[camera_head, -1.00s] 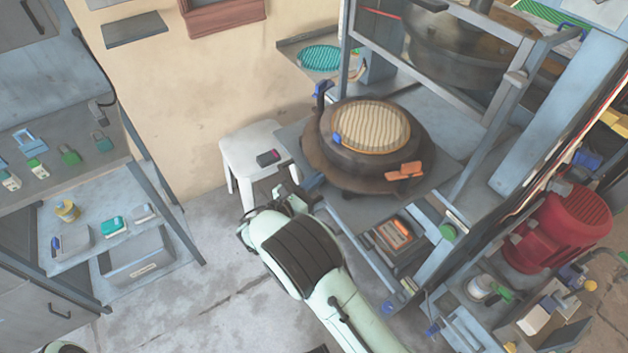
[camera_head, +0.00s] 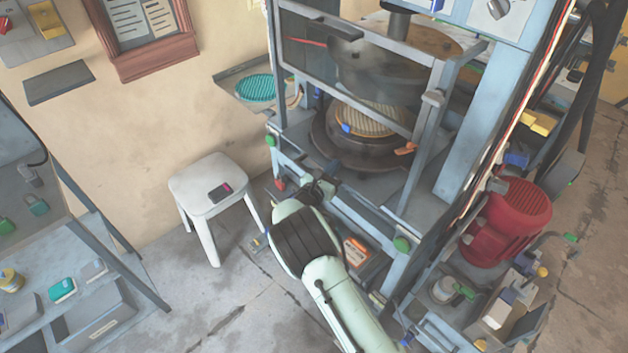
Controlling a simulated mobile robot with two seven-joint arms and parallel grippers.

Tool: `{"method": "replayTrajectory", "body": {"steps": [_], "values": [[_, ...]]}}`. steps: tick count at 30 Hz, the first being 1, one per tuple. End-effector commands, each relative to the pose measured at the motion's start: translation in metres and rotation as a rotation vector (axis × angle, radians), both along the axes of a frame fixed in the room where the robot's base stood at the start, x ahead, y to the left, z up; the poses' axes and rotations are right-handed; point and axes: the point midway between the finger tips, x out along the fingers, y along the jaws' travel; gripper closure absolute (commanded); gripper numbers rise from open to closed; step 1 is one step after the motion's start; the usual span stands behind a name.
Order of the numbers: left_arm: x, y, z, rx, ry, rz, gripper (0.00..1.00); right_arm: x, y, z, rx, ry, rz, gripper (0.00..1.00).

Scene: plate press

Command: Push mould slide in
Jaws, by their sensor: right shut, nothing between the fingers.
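The mould slide (camera_head: 358,158) is a dark round base carrying a mould with a ribbed, cream-coloured round face (camera_head: 372,119). It sits inside the press frame (camera_head: 275,60), under the dark upper press head (camera_head: 375,75) and partly behind the frame's bars. An orange part (camera_head: 405,149) shows at its right side and a small blue part at its left. My right gripper (camera_head: 322,184) is shut and empty at the front left of the press, just in front of the slide. I cannot tell whether it touches anything. My left gripper is out of view.
A teal ribbed plate (camera_head: 257,87) rests on a wall shelf. A red motor (camera_head: 508,220) stands right of the press.

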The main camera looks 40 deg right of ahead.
Motion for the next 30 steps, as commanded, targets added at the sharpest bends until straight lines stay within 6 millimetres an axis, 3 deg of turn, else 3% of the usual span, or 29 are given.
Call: {"method": "replayTrajectory", "body": {"steps": [1,6,12,30], "values": [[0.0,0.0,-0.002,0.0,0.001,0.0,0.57,-0.001,-0.014,0.0,-0.003,-0.001,-0.006,1.0],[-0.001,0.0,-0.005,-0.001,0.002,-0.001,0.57,0.002,-0.045,-0.001,-0.002,-0.001,-0.004,1.0],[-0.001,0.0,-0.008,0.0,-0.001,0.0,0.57,0.005,-0.067,-0.001,0.0,-0.001,-0.001,1.0],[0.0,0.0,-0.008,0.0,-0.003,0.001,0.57,0.006,-0.079,0.003,-0.005,-0.003,-0.002,1.0]]}}
